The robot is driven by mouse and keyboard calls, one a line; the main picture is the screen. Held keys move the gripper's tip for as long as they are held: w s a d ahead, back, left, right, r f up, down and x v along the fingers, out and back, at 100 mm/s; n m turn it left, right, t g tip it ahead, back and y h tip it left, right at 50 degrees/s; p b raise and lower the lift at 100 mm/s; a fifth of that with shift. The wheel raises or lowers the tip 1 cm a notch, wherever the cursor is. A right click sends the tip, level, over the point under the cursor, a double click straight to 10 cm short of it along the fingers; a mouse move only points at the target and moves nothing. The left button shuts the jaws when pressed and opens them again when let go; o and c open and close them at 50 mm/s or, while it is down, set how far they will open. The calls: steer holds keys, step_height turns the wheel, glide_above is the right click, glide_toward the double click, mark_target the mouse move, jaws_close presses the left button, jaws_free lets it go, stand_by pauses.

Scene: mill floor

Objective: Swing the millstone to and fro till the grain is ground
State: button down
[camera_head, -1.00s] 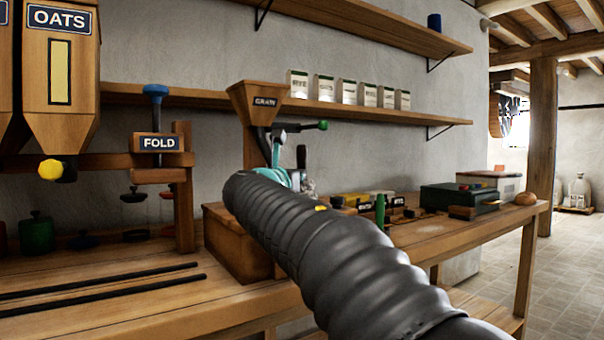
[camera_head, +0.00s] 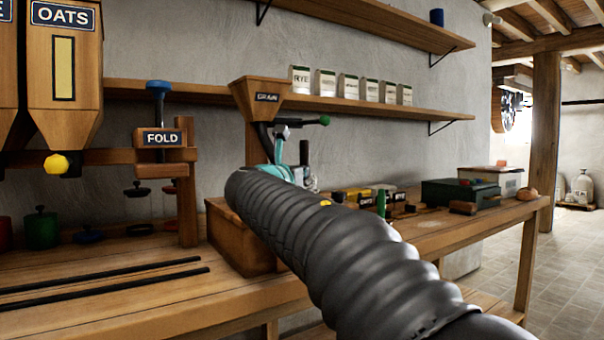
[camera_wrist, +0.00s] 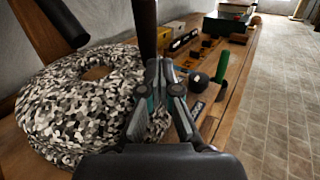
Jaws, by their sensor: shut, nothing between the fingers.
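The millstone (camera_wrist: 60,125), a thick round stone speckled black, white and grey with a hole in its top, fills the left of the wrist view. In the head view my arm hides nearly all of it. My gripper (camera_wrist: 161,72) is shut and empty at the stone's right side; contact cannot be told. A dark upright handle (camera_wrist: 146,25) stands just beyond the fingertips. The wooden GRAIN hopper (camera_head: 262,98) is above the mill in the head view, with a green-tipped lever (camera_head: 323,120) at its right. The grain itself is not visible.
A green upright peg (camera_wrist: 222,62) and several small blocks lie along the bench right of the mill. A dark green box (camera_head: 455,194) stands farther along. The FOLD stand (camera_head: 162,139) and OATS bin (camera_head: 64,70) are at left. Open floor lies right.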

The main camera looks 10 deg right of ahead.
steer(key=s+a+b, duration=0.1)
steer(key=s+a, duration=0.2)
steer(key=s, duration=0.8)
steer(key=shift+s+f, duration=0.25)
steer(key=shift+s, duration=0.05)
